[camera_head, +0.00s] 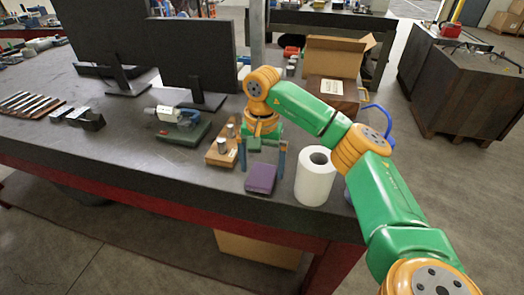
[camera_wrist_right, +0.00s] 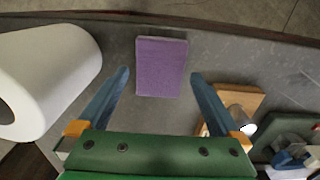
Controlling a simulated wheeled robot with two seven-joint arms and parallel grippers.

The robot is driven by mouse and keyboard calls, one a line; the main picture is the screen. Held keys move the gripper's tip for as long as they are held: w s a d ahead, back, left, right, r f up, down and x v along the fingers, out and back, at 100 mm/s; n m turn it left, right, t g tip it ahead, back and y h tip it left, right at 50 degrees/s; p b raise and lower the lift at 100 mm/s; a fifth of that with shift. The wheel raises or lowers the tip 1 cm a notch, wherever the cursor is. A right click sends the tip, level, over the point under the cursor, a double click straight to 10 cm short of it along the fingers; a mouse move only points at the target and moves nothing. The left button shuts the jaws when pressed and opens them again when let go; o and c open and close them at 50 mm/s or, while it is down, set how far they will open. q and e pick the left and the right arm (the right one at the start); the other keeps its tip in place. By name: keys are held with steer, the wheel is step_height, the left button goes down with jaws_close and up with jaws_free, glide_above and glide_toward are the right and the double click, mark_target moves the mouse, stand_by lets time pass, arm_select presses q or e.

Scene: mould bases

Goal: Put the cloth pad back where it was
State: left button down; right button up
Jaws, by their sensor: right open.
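The purple cloth pad (camera_head: 261,178) lies flat on the dark table near its front edge. In the right wrist view the pad (camera_wrist_right: 161,66) sits ahead of the fingertips, between their lines. My right gripper (camera_head: 264,167) is open, with its blue fingers pointing down behind and above the pad. In the right wrist view the gripper (camera_wrist_right: 160,76) has nothing between its fingers. My left gripper is not in view.
A white paper roll (camera_head: 314,178) stands right of the pad. A wooden block with metal cylinders (camera_head: 222,148) is on the left. A green base with a device (camera_head: 183,133), monitors (camera_head: 198,55) and a cardboard box (camera_head: 335,55) are farther back. The table's front edge is close.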

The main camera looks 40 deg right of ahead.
mark_target(262, 174)
step_height(262, 174, up, 10)
steer(key=p, duration=0.2)
steer(key=shift+r, duration=0.15)
